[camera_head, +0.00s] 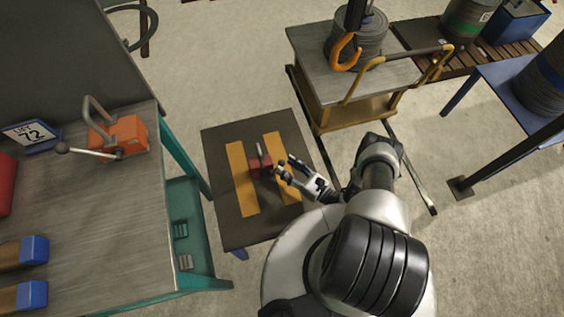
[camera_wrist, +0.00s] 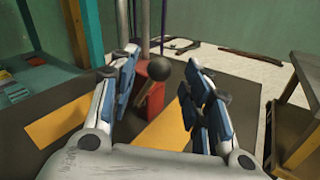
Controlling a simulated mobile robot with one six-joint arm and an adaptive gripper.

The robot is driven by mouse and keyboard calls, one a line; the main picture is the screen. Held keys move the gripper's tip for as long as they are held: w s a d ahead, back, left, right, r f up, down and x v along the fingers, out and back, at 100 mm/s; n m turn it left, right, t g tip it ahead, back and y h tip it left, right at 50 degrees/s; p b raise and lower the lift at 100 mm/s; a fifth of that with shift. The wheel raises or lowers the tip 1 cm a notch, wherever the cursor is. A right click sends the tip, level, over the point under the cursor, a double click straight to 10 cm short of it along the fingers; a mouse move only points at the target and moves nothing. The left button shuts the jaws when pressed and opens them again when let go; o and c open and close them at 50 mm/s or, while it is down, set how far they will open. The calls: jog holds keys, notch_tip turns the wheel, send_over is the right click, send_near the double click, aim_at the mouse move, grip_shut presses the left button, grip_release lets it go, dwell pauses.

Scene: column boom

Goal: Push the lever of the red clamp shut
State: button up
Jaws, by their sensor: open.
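A small red clamp (camera_head: 257,168) sits on a dark low table with yellow stripes, and a short pale bar sticks up at it. My gripper (camera_head: 279,168) is just right of the clamp, its fingers spread and pointing at it. In the wrist view, the red body (camera_wrist: 155,92) shows between the open fingers of my gripper (camera_wrist: 161,65). A lever with a dark ball knob (camera_wrist: 162,69) stands up between the fingertips. The fingers hold nothing. I cannot tell whether a finger touches the knob; the clamp's lower part is partly hidden.
A grey-topped bench (camera_head: 95,235) on the left carries an orange block (camera_head: 130,130) with a grey handle, and a ball-ended lever beside it. A yellow-handled cart (camera_head: 310,55) with a coil and an orange hook stands behind on the right.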

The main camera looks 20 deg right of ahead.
aim_at(282, 163)
jog(key=shift+x, duration=1.7)
jog(key=shift+c, duration=0.4)
grip_shut()
